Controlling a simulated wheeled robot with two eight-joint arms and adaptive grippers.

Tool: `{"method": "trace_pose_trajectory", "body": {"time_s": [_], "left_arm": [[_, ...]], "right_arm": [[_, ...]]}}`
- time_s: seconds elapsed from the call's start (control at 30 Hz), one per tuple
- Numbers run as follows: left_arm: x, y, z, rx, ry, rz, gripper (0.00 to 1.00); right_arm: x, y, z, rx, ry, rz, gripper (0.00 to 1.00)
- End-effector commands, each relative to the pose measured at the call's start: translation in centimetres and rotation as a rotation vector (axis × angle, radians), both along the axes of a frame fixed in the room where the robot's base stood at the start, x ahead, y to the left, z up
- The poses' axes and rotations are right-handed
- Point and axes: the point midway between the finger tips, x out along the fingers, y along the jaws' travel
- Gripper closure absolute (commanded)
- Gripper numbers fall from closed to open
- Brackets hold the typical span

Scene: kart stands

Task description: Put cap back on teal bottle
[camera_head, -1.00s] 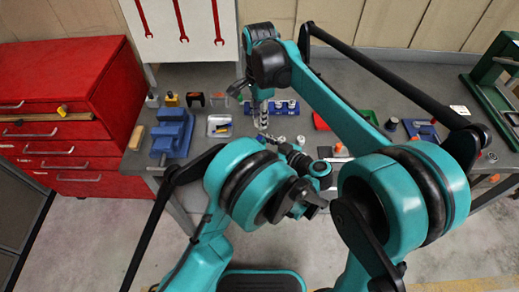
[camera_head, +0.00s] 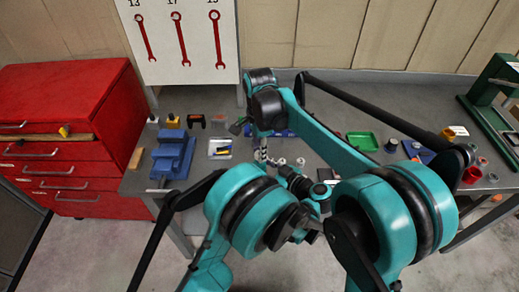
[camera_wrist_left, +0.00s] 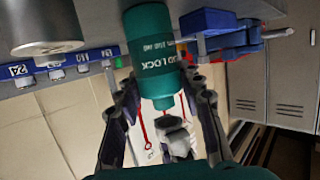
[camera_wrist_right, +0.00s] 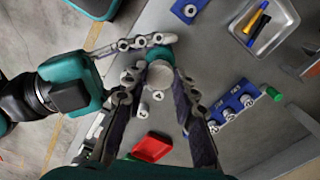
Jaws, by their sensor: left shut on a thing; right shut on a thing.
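The teal bottle (camera_wrist_left: 152,50) shows in the left wrist view between the fingers of my left gripper (camera_wrist_left: 150,85), which is shut on it. Its narrow end points down in that picture, towards a pale grey piece. In the right wrist view, a grey round piece (camera_wrist_right: 160,75) lies between the fingers of my right gripper (camera_wrist_right: 158,88), with teal just behind it. It may be the cap; I cannot tell whether it touches the bottle. In the head view my right gripper (camera_head: 262,152) hangs close to my left gripper (camera_head: 300,182); my arms hide the bottle there.
A blue vise (camera_head: 173,156) and a shallow metal tray (camera_head: 220,148) stand on the bench to the left. A blue socket rack (camera_wrist_right: 235,107) and a red tray (camera_wrist_right: 152,147) lie nearby. A large grey cylinder (camera_wrist_left: 45,28) shows close in the left wrist view. A green tray (camera_head: 362,141) lies right.

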Motion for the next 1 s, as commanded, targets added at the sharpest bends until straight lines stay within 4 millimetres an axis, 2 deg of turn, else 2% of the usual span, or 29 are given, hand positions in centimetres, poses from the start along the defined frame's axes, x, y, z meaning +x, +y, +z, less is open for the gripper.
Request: {"method": "trace_pose_trajectory", "body": {"time_s": [0.17, 0.5, 1.0], "left_arm": [[0.0, 0.0, 0.0, 0.000, 0.000, 0.000, 1.00], [0.0, 0.0, 0.0, 0.000, 0.000, 0.000, 1.00], [0.0, 0.0, 0.0, -0.001, 0.001, 0.000, 1.00]], "right_arm": [[0.0, 0.0, -0.1, 0.000, 0.000, 0.000, 0.82], [0.0, 0.0, -1.7, 0.000, 0.000, 0.001, 0.82], [0.0, 0.0, -1.8, 0.000, 0.000, 0.001, 0.82]]}}
